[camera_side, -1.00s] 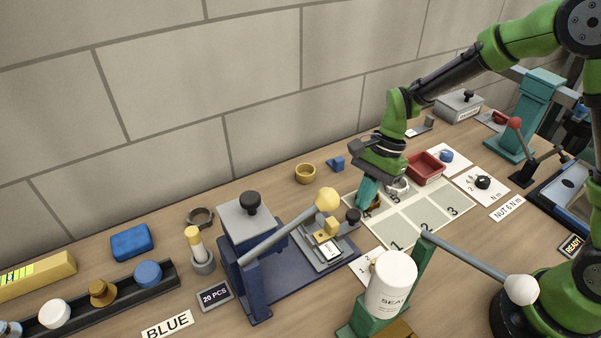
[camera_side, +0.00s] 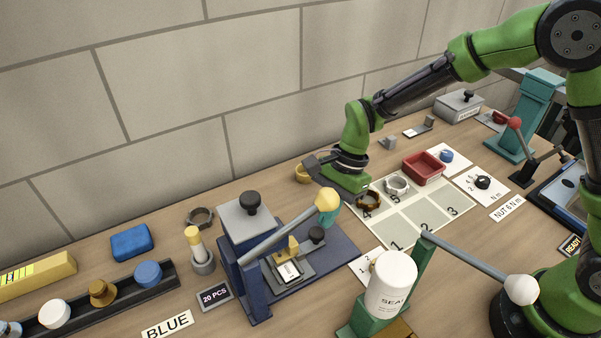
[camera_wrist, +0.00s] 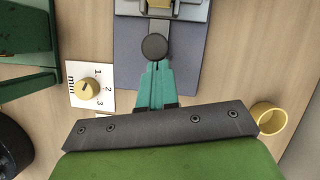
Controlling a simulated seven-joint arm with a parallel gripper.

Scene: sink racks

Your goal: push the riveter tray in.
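The riveter (camera_side: 245,240) is a dark blue press with a grey top and a long lever ending in a yellow ball. Its grey tray (camera_side: 305,263) lies on the blue base, close against the press, carrying a brass-coloured block and a small pale plate. The tray's black knob (camera_side: 316,234) faces away from the press; it also shows in the wrist view (camera_wrist: 154,46). My gripper (camera_wrist: 155,66) has its teal fingers together, tips right at the knob; whether they touch it I cannot tell. In the side view the fingers are partly hidden behind the yellow ball.
A yellow cup (camera_wrist: 268,118) stands beside my gripper. A white bottle (camera_side: 391,283) on a green stand with a lever is in front. A numbered mat (camera_side: 410,222) with two ring parts and a red bin (camera_side: 424,168) lie to the right. Blue base behind the tray is bare.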

